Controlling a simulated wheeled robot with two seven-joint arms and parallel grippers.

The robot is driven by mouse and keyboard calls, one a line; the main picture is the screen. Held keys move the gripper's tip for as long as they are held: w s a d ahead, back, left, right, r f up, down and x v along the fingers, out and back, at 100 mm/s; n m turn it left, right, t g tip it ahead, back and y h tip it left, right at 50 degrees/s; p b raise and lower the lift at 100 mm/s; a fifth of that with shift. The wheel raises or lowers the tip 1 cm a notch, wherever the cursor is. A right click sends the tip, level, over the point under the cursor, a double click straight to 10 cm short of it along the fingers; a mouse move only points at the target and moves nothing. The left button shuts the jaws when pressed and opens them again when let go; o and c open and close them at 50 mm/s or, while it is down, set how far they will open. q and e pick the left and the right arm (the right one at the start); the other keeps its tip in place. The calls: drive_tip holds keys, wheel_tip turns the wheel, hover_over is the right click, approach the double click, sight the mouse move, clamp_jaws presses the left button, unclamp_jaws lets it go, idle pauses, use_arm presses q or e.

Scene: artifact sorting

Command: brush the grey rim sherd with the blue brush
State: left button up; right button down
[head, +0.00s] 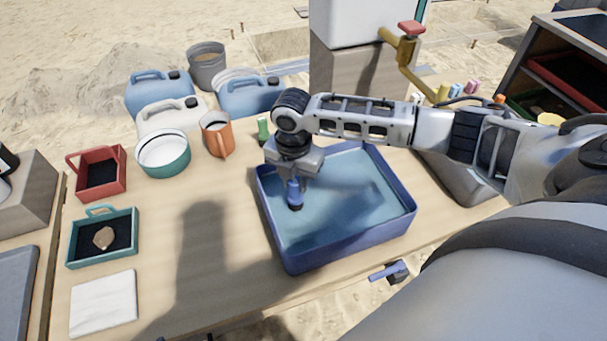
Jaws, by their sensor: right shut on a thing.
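My right gripper (294,172) is shut on the blue brush (295,191) and points down over the blue basin (341,254). The brush's dark lower end is over or in the bluish water; I cannot tell whether it touches. No clearly grey rim sherd shows. A tan-brown sherd (103,238) lies on the dark lining of the teal tray (133,224) at the left of the table. My left gripper is out of view.
A red tray (122,170), teal-and-white bowl (163,160), orange mug (217,140) and jerrycans (158,93) stand at the left and back. A white cloth (103,301) lies front left. The table (175,220) between tray and basin is clear.

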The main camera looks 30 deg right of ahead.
drive_tip(key=shift+w+a, duration=0.15)
drive_tip(key=shift+w, duration=0.05)
drive_tip(key=shift+s+d, duration=1.4)
drive_tip(key=shift+s, duration=0.75)
drive_tip(key=shift+w+a, duration=0.45)
drive_tip(key=shift+w, duration=0.25)
drive_tip(key=shift+w+a, duration=0.5)
drive_tip(key=shift+w, duration=0.25)
drive_tip(key=shift+w+a, duration=0.45)
drive_tip(key=shift+w, duration=0.25)
drive_tip(key=shift+s+d+f, duration=0.1)
drive_tip(key=shift+s+d, duration=0.35)
drive_tip(key=shift+s, duration=0.3)
drive_tip(key=shift+s+d+f, duration=0.1)
drive_tip(key=shift+s+d, duration=0.4)
drive_tip(key=shift+s, duration=0.3)
drive_tip(key=shift+s+d, duration=0.45)
drive_tip(key=shift+s, duration=0.3)
wheel_tip(320, 180, up, 9)
drive_tip(key=shift+w+r, duration=0.15)
